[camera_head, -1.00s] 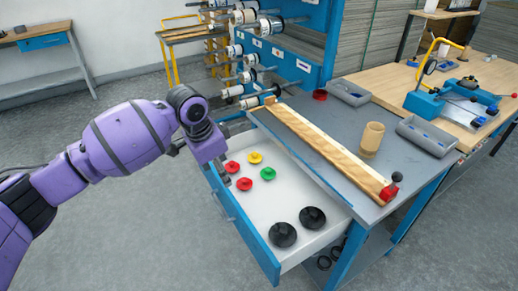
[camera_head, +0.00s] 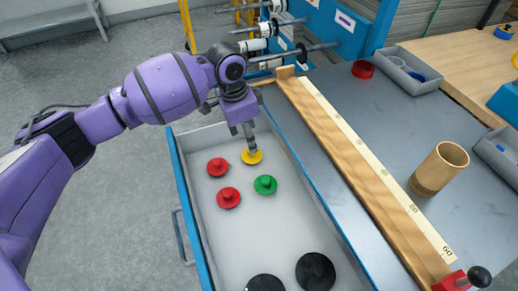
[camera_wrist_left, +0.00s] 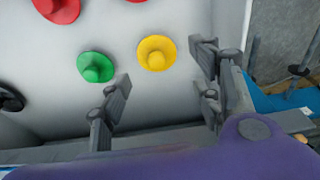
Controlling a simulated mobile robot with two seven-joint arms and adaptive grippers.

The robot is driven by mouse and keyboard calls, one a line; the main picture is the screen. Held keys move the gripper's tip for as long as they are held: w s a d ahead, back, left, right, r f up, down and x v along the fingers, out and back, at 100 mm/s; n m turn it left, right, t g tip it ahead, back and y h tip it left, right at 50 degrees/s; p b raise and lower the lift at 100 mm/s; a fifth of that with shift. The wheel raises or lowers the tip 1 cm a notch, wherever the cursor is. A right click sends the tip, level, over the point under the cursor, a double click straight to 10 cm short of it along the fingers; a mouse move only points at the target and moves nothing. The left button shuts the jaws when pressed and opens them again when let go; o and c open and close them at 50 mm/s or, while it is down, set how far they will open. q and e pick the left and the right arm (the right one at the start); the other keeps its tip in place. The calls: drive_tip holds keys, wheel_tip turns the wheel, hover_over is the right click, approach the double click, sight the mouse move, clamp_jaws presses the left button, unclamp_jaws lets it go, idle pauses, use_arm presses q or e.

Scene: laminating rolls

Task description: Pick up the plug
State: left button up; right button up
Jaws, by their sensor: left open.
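Small knobbed plugs lie on the white floor of the open drawer (camera_head: 290,235). The yellow plug (camera_head: 252,157) is nearest the drawer's far end, with a green plug (camera_head: 265,185) and two red plugs (camera_head: 217,167) (camera_head: 228,198) near it. My left gripper (camera_head: 249,148) points down at the yellow plug and overlaps its far edge in the head view. In the left wrist view the fingers (camera_wrist_left: 158,64) are spread and empty, and the yellow plug (camera_wrist_left: 156,52) shows between and beyond their tips. I cannot tell the remaining height. My right gripper is not in view.
Two black discs (camera_head: 316,271) lie at the drawer's near end. The grey worktop (camera_head: 380,130) beside the drawer bears a long wooden ruler (camera_head: 375,170), a tan cup (camera_head: 439,168) and grey trays. Rods with rolls stick out beyond the drawer's far end.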

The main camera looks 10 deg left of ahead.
use_arm(q)
drive_tip(key=shift+s+f, duration=0.1)
drive_tip(key=shift+f, duration=0.4)
drive_tip(key=shift+d+f, duration=0.15)
drive_tip(key=shift+f, duration=0.6)
drive_tip(key=shift+d+f, duration=0.1)
drive_tip(key=shift+f, duration=0.2)
drive_tip(key=f, duration=0.2)
drive_tip(key=f+b, duration=0.1)
drive_tip(key=f, duration=0.1)
drive_tip(key=shift+d+f, duration=0.1)
drive_tip(key=shift+d, duration=0.3)
drive_tip(key=c, duration=0.8)
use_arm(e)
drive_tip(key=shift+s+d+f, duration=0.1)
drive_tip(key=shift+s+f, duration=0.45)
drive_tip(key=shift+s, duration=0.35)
